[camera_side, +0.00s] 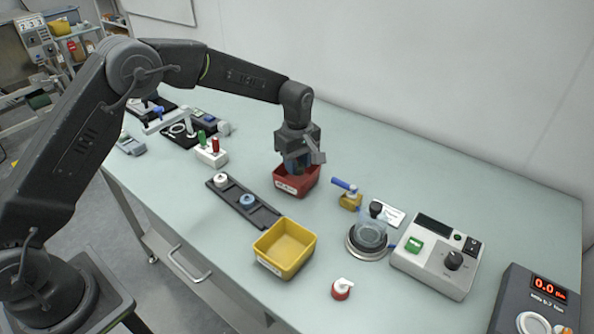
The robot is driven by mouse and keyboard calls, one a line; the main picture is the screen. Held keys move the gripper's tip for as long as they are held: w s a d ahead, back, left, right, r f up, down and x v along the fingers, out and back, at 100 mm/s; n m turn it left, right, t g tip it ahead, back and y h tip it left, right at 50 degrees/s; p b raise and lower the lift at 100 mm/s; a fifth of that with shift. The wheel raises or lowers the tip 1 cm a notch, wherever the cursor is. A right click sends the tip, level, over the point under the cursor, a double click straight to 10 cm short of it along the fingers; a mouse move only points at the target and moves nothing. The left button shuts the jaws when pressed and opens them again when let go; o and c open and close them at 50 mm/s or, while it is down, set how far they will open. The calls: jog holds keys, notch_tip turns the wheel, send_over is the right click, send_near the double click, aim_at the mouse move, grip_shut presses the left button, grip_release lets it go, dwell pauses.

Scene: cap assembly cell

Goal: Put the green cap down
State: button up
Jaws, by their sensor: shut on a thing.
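My gripper (297,163) points down at the red bin (298,187), with its fingertips at or just inside the bin's opening. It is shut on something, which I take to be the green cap. The cap itself cannot be made out, as the fingers and the bin's walls hide that spot. I cannot tell whether the held thing touches the bin's floor.
A dark rail (268,218) with a white part (221,180) and a blue part (248,201) lies to the left. A yellow bin (285,248) stands in front. A blue-handled valve (349,198), round glass-topped device (368,240) and control box (437,257) stand to the right.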

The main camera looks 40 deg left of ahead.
jog(key=shift+f, duration=1.5)
jog(key=shift+f, duration=0.3)
jog(key=o, duration=0.4)
jog(key=shift+c, duration=0.2)
